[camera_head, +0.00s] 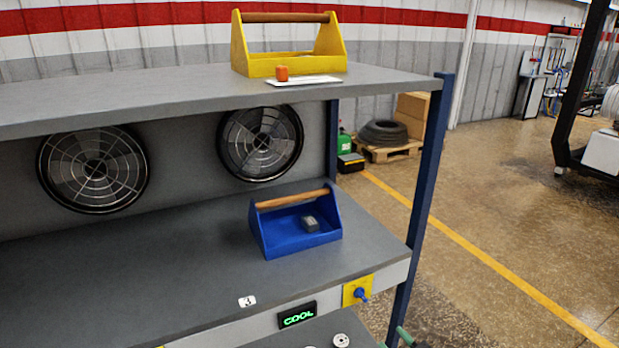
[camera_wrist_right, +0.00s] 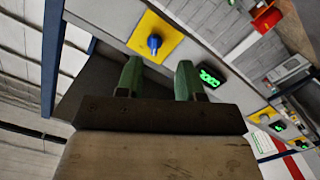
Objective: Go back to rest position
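My right gripper (camera_wrist_right: 158,78) shows in the right wrist view with its two green fingers apart and nothing between them. The yellow plate with the blue knob (camera_wrist_right: 155,43) is beyond the fingertips, and the lit green display (camera_wrist_right: 209,76) is beside the right-hand finger. In the head view only the green tips of my right gripper (camera_head: 393,341) show at the bottom edge, below the blue knob (camera_head: 361,294) on the shelf's front. I cannot tell whether they touch anything. My left gripper is not in view.
A blue toolbox (camera_head: 285,245) with a grey block (camera_head: 310,224) in it stands on the lower shelf (camera_head: 150,270). A blue post (camera_head: 425,180) stands at right; open floor lies beyond.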

